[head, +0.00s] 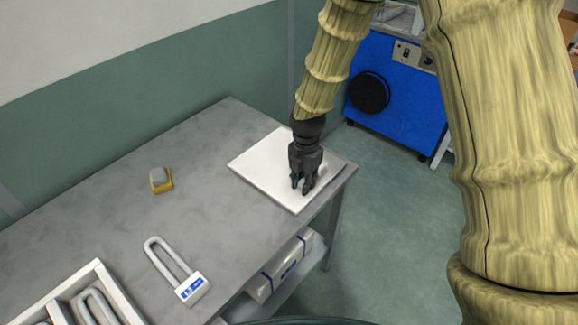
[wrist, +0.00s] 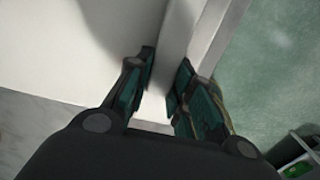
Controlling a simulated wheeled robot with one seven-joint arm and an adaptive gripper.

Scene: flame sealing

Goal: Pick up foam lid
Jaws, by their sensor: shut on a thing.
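The foam lid (head: 268,166) is a flat white slab lying at the far right end of the grey table. In the wrist view its white top (wrist: 60,50) fills the upper left. My gripper (head: 303,188) is over the lid's right side, pointing down. In the wrist view, my gripper's fingers (wrist: 162,90) stand on either side of the lid's edge strip, shut on it. The fingertips' exact contact is partly hidden. I cannot tell whether the lid is lifted off the table.
The grey table (head: 110,200) also holds a yellow and grey block (head: 160,180), a U-shaped lock-like item with a blue label (head: 180,275), and a white tray (head: 110,285) of similar items. A wrapped package (head: 285,270) sits on the shelf below. A blue machine (head: 400,100) stands behind.

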